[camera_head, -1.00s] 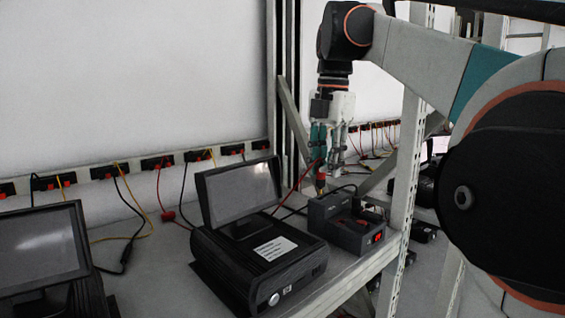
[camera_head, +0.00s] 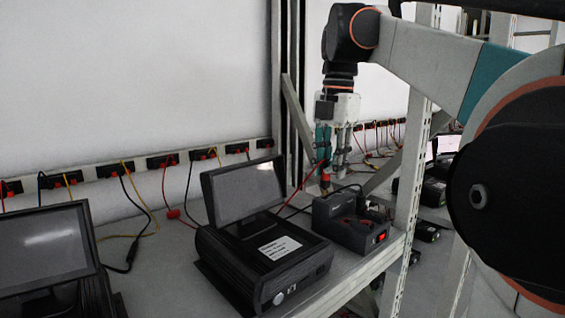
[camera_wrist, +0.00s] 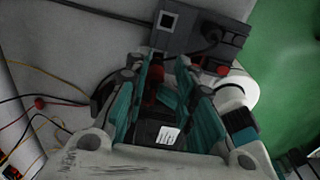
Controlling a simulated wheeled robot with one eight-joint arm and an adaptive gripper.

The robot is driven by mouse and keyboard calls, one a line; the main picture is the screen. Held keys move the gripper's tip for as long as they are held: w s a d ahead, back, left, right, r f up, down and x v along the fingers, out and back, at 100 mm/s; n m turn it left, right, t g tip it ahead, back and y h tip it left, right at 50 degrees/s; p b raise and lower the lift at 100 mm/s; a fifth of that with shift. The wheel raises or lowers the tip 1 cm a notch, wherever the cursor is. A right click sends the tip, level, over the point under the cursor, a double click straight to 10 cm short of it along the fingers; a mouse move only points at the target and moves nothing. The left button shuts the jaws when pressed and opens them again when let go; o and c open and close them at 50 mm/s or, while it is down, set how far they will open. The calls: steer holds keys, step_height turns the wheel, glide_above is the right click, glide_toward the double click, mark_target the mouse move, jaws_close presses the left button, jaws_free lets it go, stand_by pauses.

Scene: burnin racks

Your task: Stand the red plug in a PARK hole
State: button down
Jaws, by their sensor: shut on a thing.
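My gripper (camera_head: 333,165) points down over the back of the bench shelf and is shut on the red plug (camera_head: 324,172). The plug hangs upright at the fingertips with a red lead beside it. In the wrist view my gripper (camera_wrist: 168,72) shows its teal fingers with red between them; the plug's outline there is unclear. A dark box with a red switch (camera_head: 340,236) stands just below and to the right of the plug. In the wrist view the box (camera_wrist: 185,40) has a square opening at its upper left. No PARK lettering is readable.
A dark unit with a tilted screen (camera_head: 243,190) stands left of the box. Another screen (camera_head: 45,245) is at far left. A rack post (camera_head: 408,170) rises close to the box's right. Loose leads hang from a socket strip (camera_head: 120,168) along the back wall.

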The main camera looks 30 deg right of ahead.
steer(key=shift+f+b, duration=0.3)
steer(key=shift+f, duration=0.95)
stand_by(1.5)
steer(key=c, duration=1.2)
jaws_free()
steer(key=o, duration=0.5)
steer(key=shift+r, duration=0.15)
steer(key=shift+r+p, duration=2.2)
steer(key=shift+r, duration=0.45)
